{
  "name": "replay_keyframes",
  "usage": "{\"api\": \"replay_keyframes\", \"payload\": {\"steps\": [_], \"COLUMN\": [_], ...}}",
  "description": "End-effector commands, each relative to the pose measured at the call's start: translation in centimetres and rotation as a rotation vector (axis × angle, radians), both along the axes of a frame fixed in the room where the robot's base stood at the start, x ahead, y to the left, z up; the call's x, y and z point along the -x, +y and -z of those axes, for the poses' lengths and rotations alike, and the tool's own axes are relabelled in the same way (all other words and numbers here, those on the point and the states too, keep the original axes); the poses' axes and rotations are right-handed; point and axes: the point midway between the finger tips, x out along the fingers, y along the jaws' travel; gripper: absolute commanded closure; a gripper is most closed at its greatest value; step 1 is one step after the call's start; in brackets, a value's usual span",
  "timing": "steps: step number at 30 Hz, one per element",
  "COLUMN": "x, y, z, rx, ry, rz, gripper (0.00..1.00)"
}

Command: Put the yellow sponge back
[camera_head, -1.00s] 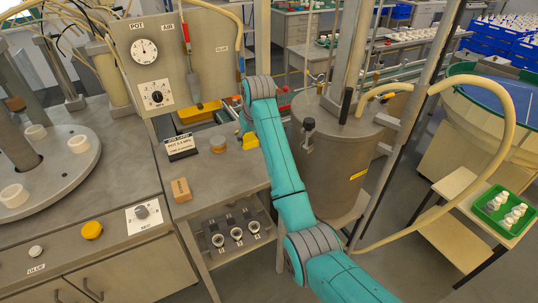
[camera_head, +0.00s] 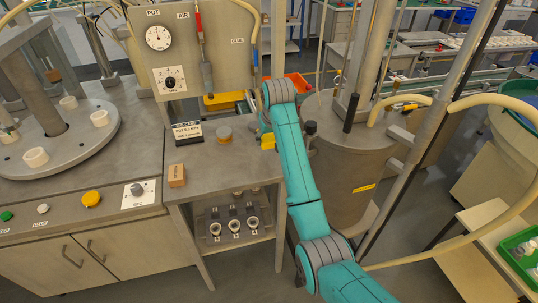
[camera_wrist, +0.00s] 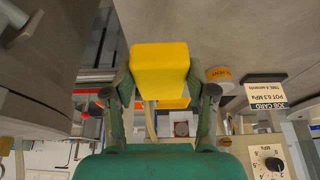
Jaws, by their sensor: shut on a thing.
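The yellow sponge (camera_wrist: 160,72) is a yellow block held between the two fingers of my gripper (camera_wrist: 163,90) in the wrist view. My gripper is shut on it. The arm hides most of the gripper there. The bench surface appears behind the sponge in the wrist view; I cannot tell the gap between them.
A large metal pot (camera_head: 345,165) stands close right of my arm. A gauge panel (camera_head: 190,50) rises behind. The bench's front middle is clear.

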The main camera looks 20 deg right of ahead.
Motion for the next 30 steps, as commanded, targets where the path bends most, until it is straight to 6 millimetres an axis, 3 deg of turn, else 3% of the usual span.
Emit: {"api": "replay_keyframes", "payload": {"steps": [16, 29, 30], "x": [0.1, 0.0, 0.0], "y": [0.0, 0.0, 0.0], "z": [6.8, 7.4, 7.4], "rx": [0.000, 0.000, 0.000], "ry": [0.001, -0.001, -0.001], "rz": [0.001, 0.001, 0.001], "gripper": [0.76, 0.76, 0.36]}}
